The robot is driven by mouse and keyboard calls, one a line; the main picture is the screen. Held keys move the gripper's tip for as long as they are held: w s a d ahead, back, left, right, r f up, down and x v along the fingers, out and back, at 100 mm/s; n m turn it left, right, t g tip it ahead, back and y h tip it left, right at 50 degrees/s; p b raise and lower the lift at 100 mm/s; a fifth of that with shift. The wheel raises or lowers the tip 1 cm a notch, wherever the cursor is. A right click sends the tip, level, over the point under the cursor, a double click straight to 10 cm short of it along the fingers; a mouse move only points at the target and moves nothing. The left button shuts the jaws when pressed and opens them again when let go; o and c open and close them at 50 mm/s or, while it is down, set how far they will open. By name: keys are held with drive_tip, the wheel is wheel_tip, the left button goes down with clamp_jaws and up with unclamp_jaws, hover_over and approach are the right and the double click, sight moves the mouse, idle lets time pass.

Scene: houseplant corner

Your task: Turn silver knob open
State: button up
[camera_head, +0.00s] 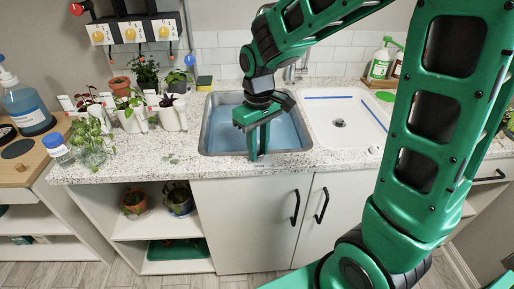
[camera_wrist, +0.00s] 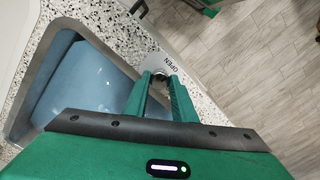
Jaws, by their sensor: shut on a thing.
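The silver knob (camera_wrist: 160,75) shows only as a small piece between my fingertips in the wrist view, beside a pale round plate (camera_wrist: 154,63) marked OPEN on the counter's front edge by the sink. My gripper (camera_wrist: 161,82) reaches down to it, with its two green fingers on either side, shut on the knob. Most of the knob is hidden by the fingers. In the head view my gripper (camera_head: 255,155) points down at the front rim of the left basin, and the knob is hidden there.
The blue-toned left basin (camera_head: 224,140) lies under my gripper, with a white right basin (camera_head: 340,110) beside it. Potted plants (camera_head: 130,115) and a blue bottle (camera_head: 25,105) stand on the left counter. Black cabinet handles (camera_head: 295,207) stick out below the counter.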

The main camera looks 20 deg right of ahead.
drive_tip(key=shift+w+n, duration=0.15)
drive_tip(key=shift+n, duration=0.45)
drive_tip(key=shift+r+n, duration=0.1)
drive_tip(key=shift+n, duration=0.2)
drive_tip(key=o, duration=1.1)
wheel_tip(320, 180, up, 11)
drive_tip(key=shift+f, duration=0.2)
drive_tip(key=s+d+f+m, duration=0.2)
drive_tip(key=s+d+m, duration=0.2)
drive_tip(key=s+d, duration=0.2)
drive_tip(key=s+d+f+m, duration=0.2)
drive_tip(key=s+d+m, duration=0.2)
drive_tip(key=s, duration=0.5)
drive_tip(key=s+d+f+m, duration=0.2)
drive_tip(key=s+d+m, duration=0.2)
drive_tip(key=s+d, duration=0.3)
drive_tip(key=shift+s+d, duration=0.35)
